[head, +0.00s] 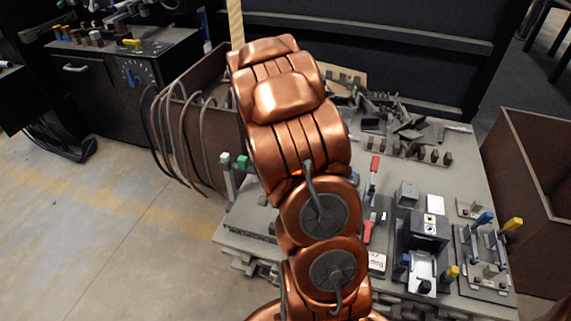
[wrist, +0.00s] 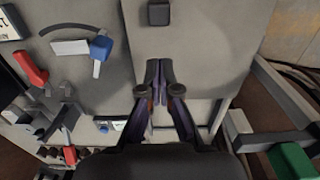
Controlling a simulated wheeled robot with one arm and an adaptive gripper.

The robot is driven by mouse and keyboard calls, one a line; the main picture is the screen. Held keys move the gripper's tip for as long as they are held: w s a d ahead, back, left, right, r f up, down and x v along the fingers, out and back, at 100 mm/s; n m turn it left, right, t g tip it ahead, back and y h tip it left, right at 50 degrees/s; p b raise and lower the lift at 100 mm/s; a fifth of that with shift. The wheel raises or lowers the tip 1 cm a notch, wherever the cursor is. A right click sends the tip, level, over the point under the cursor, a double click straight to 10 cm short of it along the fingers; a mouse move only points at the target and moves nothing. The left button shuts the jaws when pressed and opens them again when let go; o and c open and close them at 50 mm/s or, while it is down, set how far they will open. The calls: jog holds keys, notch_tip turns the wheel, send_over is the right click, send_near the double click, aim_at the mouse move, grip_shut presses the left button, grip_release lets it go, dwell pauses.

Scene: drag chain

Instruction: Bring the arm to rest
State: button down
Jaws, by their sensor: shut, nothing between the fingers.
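My gripper (wrist: 158,78) shows in the wrist view at the bottom middle, its two dark fingers together and nothing between them. It points at a grey panel surface (wrist: 215,65) with a small dark square knob (wrist: 158,13) beyond the fingertips. In the head view my copper-coloured arm rises through the middle of the picture, in front of the grey workbench (head: 470,170). The gripper itself is hidden in the head view.
A brown bin (head: 535,175) stands at right. Cables (head: 180,130) hang from a brown box at left. The floor at left is clear.

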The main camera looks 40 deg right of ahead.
jog(key=shift+r, duration=0.65)
jog(key=s+a+r+n, duration=0.2)
jog(key=a+r+n, duration=0.1)
jog(key=a+r, duration=0.3)
jog(key=s+a+r+n, duration=0.2)
jog(key=a+r, duration=0.3)
jog(key=a, duration=0.3)
jog(key=s+a+r+n+g, duration=0.1)
jog(key=s+a+r+n, duration=0.35)
jog(key=s, duration=0.35)
jog(key=s+a+r+n+g, duration=0.25)
jog(key=s+a+r, duration=0.2)
jog(key=s, duration=0.35)
notch_tip(320, 180, up, 22)
jog(key=s+t+p, duration=0.1)
jog(key=p, duration=2)
jog(key=shift+r+n+t+p, duration=0.25)
jog(key=shift+n+t+p, duration=0.05)
jog(key=shift+t+p, duration=0.05)
jog(key=shift+a, duration=0.1)
